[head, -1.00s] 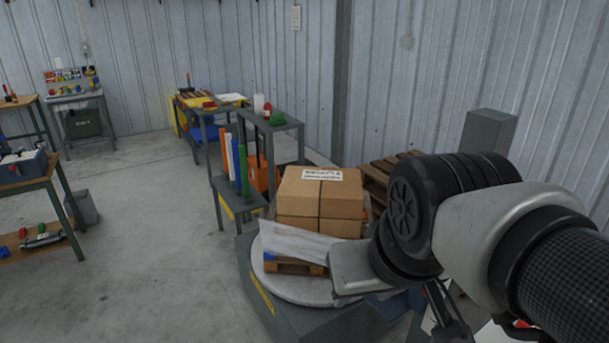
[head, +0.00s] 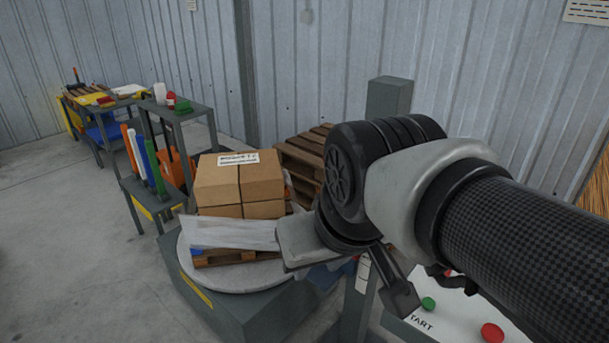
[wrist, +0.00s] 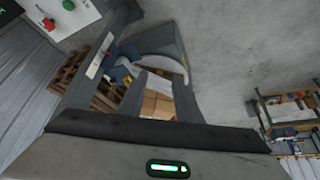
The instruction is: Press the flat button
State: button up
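A white control panel (head: 450,321) shows at the lower right of the head view, partly behind my arm. It carries a green button (head: 428,303) by the letters "TART", a large red button (head: 492,332) and a partly hidden red part. I cannot tell which one is flat. The wrist view shows the panel at its top left corner, with a green button (wrist: 68,5) and a red one (wrist: 48,24). My gripper (wrist: 158,82) has its two fingers apart with nothing between them.
A wrapped cardboard box (head: 240,183) sits on a pallet on a round turntable (head: 222,278), left of my arm. A grey column (head: 388,100) stands behind my arm. Shelves with coloured tubes (head: 145,160) stand farther left. Floor at the left is clear.

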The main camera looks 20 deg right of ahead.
aim_at(428, 303)
jog(key=z, duration=2)
jog(key=i+u, duration=0.15)
jog(key=u, duration=0.35)
jog(key=k, duration=0.25)
jog(key=k+l+z, duration=0.1)
jog(key=k+z, duration=0.15)
jog(key=k, duration=0.15)
jog(key=k+l+z, duration=0.1)
jog(key=k+z, duration=0.15)
jog(key=i+j, duration=0.2)
jog(key=j, duration=0.15)
jog(key=i+j, duration=0.4)
jog(key=j, duration=0.25)
